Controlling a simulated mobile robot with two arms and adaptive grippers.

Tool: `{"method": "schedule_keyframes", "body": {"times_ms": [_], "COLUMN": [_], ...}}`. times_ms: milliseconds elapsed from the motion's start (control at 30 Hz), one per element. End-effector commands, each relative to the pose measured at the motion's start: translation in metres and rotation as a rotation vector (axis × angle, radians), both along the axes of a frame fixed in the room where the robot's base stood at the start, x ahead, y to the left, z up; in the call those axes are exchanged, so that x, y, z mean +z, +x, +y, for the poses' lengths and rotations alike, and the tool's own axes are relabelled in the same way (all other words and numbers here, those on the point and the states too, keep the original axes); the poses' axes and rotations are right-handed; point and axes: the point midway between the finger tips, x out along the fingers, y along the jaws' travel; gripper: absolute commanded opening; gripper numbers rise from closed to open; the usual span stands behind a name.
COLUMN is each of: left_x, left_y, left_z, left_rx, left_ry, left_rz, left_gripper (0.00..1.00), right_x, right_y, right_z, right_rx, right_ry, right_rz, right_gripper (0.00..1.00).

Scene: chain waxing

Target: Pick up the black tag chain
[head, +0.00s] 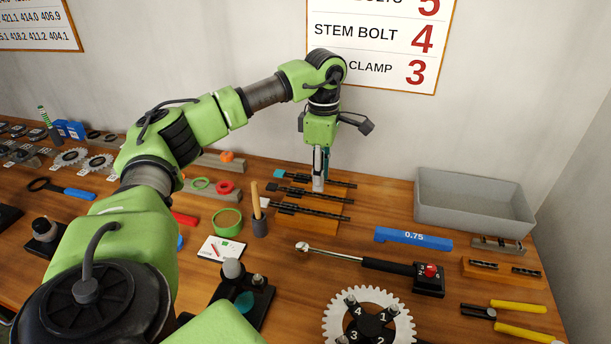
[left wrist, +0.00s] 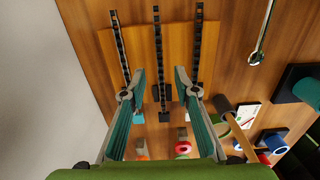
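Three dark chains lie side by side on an orange block (head: 310,221). The black tag chain (head: 298,192) is the middle one, its black tag (head: 272,187) at the left end. It also shows in the left wrist view (left wrist: 158,45). The teal tag chain (head: 335,182) lies behind it and the white tag chain (head: 325,214) in front. My left gripper (head: 318,186) points down over the chains. In the left wrist view its fingers (left wrist: 159,75) are apart, with the middle chain between them. Contact cannot be told. My right gripper is not seen.
A green tape roll (head: 227,222) and a cup with a wooden handle (head: 260,226) stand left of the chains. A torque wrench (head: 345,257) lies in front. A blue 0.75 gauge (head: 413,238) and grey bin (head: 475,207) are to the right.

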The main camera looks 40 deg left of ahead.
Motion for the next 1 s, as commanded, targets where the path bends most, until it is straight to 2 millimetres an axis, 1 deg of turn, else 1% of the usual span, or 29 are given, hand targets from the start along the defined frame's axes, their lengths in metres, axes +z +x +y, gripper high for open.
{"method": "schedule_keyframes", "body": {"times_ms": [33,100,200,267,367,533,567,600,667,1000], "left_x": [-0.006,-0.017,-0.032,-0.038,-0.042,-0.043,-0.043,-0.043,-0.042,-0.042], "left_y": [-0.002,-0.002,-0.002,-0.002,-0.001,-0.001,-0.001,-0.001,-0.001,-0.001], "left_z": [0.001,0.002,0.002,0.002,0.002,0.002,0.002,0.002,0.002,0.002], "left_rx": [0.001,0.000,0.000,0.000,0.000,0.000,0.000,0.000,0.000,0.000], "left_ry": [0.002,0.001,0.000,0.000,0.000,0.000,0.000,0.000,0.000,0.000], "left_rz": [0.005,0.006,0.004,0.004,0.002,0.001,0.001,0.001,0.001,0.001], "left_gripper": [0.28,0.28,0.28,0.28,0.28,0.28,0.26,0.15,0.00,0.00], "right_x": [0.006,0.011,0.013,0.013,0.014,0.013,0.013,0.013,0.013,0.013], "right_y": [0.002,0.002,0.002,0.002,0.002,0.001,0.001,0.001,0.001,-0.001], "right_z": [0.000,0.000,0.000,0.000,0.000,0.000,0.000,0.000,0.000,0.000], "right_rx": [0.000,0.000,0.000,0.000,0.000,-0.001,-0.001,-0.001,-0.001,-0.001], "right_ry": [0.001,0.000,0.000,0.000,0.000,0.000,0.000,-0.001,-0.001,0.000], "right_rz": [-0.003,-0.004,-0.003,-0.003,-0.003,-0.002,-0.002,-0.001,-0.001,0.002], "right_gripper": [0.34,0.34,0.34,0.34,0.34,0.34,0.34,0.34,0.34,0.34]}}
